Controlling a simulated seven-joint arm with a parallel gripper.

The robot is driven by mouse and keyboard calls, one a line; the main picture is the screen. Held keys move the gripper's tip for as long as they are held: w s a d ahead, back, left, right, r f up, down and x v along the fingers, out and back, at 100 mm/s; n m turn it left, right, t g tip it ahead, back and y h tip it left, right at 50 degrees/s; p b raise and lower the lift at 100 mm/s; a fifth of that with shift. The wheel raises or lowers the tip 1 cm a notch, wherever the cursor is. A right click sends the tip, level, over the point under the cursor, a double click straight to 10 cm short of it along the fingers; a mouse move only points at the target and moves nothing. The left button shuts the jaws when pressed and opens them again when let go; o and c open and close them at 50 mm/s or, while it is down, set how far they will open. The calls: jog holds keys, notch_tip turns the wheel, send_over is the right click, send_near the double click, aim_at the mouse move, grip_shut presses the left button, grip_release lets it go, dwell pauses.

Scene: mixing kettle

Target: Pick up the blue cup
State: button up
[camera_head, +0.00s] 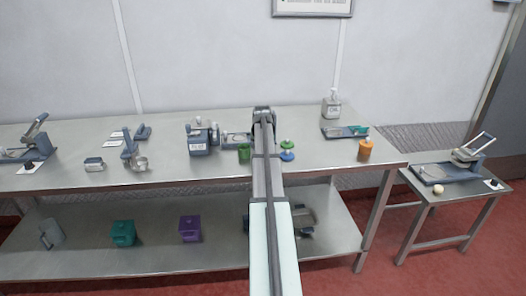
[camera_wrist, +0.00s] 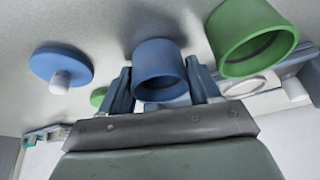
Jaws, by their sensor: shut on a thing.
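The blue cup (camera_wrist: 158,60) is in the wrist view, between the two fingers of my gripper (camera_wrist: 160,78). The fingers are shut on it, one on each side. Its round open rim faces the camera. I cannot tell whether the cup is touching the table. In the head view my arm hides the cup and the fingers.
A green cup (camera_wrist: 250,35) is close beside the right finger; it also shows in the head view (camera_head: 244,153). A blue disc with a pale knob (camera_wrist: 60,66) lies left. An orange container (camera_head: 365,149) stands farther right on the steel table (camera_head: 320,155). A grey-blue machine (camera_head: 200,138) stands left.

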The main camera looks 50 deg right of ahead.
jog(key=shift+c, duration=0.7)
jog(key=shift+r, duration=0.1)
notch_tip(320, 180, up, 9)
jog(key=w+d+n+t+y, duration=0.15)
jog(key=w+n, duration=0.45)
jog(key=w, duration=0.9)
jog(key=shift+w+f, duration=0.2)
jog(key=shift+f, duration=2.65)
jog(key=shift+f, duration=0.7)
